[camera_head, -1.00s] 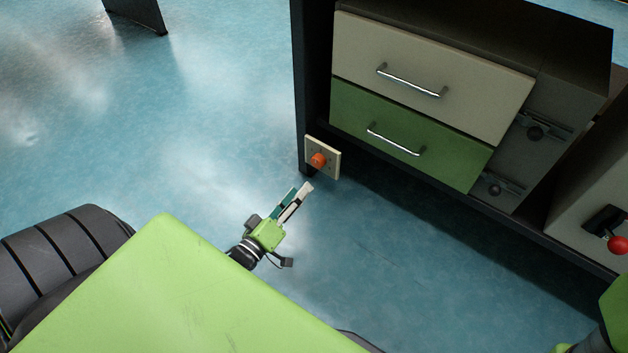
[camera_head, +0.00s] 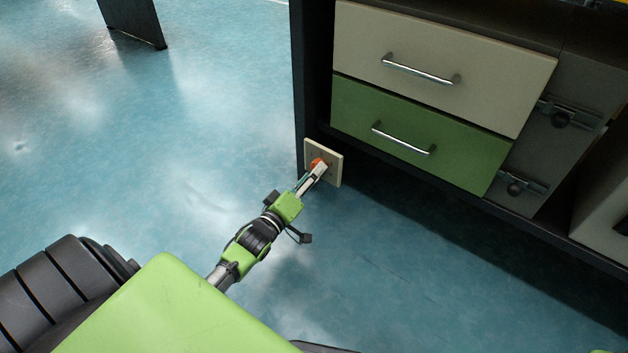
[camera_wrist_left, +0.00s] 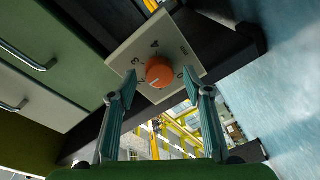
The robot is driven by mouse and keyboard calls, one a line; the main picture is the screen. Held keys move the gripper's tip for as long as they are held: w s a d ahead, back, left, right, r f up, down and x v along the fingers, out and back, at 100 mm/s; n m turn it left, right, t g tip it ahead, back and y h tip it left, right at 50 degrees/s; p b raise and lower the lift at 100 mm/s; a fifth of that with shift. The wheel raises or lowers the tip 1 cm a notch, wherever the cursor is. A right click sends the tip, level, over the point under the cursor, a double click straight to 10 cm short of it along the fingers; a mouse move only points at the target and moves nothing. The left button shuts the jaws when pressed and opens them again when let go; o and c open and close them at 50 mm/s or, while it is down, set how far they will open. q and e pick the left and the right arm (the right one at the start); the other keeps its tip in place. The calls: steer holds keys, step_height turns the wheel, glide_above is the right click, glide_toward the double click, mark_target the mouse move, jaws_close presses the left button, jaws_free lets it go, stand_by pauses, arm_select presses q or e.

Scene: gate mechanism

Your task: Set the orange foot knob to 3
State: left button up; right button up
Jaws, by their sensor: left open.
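The orange foot knob (camera_head: 317,163) sits on a cream square plate (camera_head: 337,168) low on the dark cabinet leg. In the left wrist view the knob (camera_wrist_left: 159,72) is round, with a pale mark on it and digits printed around it on the plate (camera_wrist_left: 176,43); a 3 and a 4 can be made out. My left gripper (camera_head: 317,171) is at the knob and partly hides it in the head view. In the left wrist view its two fingers (camera_wrist_left: 159,92) are apart, one to each side below the knob, with a gap visible. My right gripper is not in view.
The cabinet has a cream drawer (camera_head: 440,60) above a green drawer (camera_head: 415,135), both shut with metal handles. Latches (camera_head: 565,112) are on the grey panel to the right. The blue floor (camera_head: 200,130) left of the cabinet is clear.

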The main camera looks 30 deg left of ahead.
arm_select(q)
steer(key=shift+w, duration=0.65)
steer(key=c, duration=1.1)
steer(key=shift+a+f+m+t+h+p, duration=0.15)
steer(key=shift+m+p, duration=0.5)
steer(key=shift+m, duration=1.4)
steer(key=shift+m+t+h+p, duration=0.2)
steer(key=shift+m+p, duration=0.45)
steer(key=shift+m, duration=1.45)
steer(key=shift+a+f+m+t+h+p, duration=0.15)
steer(key=shift+m+p, duration=0.5)
steer(key=shift+m, duration=1.4)
steer(key=shift+d, duration=0.1)
